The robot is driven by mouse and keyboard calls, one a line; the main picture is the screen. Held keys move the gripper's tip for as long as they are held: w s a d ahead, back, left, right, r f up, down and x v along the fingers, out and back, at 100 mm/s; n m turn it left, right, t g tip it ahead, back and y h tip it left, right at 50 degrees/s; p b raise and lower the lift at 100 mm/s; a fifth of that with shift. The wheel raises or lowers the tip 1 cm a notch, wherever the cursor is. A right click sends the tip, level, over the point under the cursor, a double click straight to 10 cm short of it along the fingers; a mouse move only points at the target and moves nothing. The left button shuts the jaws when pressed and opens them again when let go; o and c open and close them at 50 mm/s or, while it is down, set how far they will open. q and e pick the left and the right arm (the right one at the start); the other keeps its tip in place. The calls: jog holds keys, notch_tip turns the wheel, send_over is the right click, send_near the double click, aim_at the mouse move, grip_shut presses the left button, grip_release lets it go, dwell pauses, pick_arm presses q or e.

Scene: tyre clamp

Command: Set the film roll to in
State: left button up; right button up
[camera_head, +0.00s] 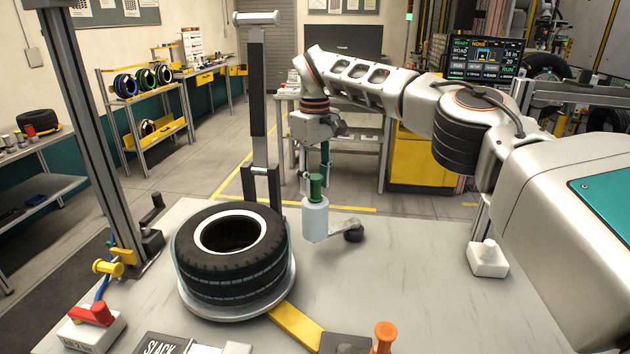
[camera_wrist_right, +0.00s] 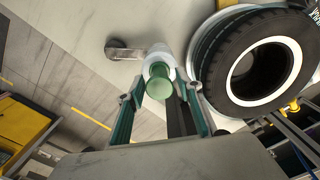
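The film roll (camera_head: 314,222) is an upright white cylinder with a green top knob (camera_head: 316,186), just right of the tyre (camera_head: 235,255). A grey arm runs from its foot to a dark round pivot (camera_head: 353,233) on the right. In the right wrist view, the green knob (camera_wrist_right: 160,82) is between the fingers of my right gripper (camera_wrist_right: 160,88), which appear apart on either side of it. In the head view, my right gripper (camera_head: 315,165) points down at the knob from above. My left gripper is not in view.
The tyre lies flat on a round plate (camera_head: 240,313) on the pale bench. A dark upright post (camera_head: 258,100) stands behind it and a grey column (camera_head: 90,130) at left. A red-handled box (camera_head: 92,328) and an orange knob (camera_head: 385,332) are at the front. The bench's right side is mostly clear.

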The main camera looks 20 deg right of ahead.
jog(key=shift+r, duration=3.8)
jog(key=shift+f, duration=0.1)
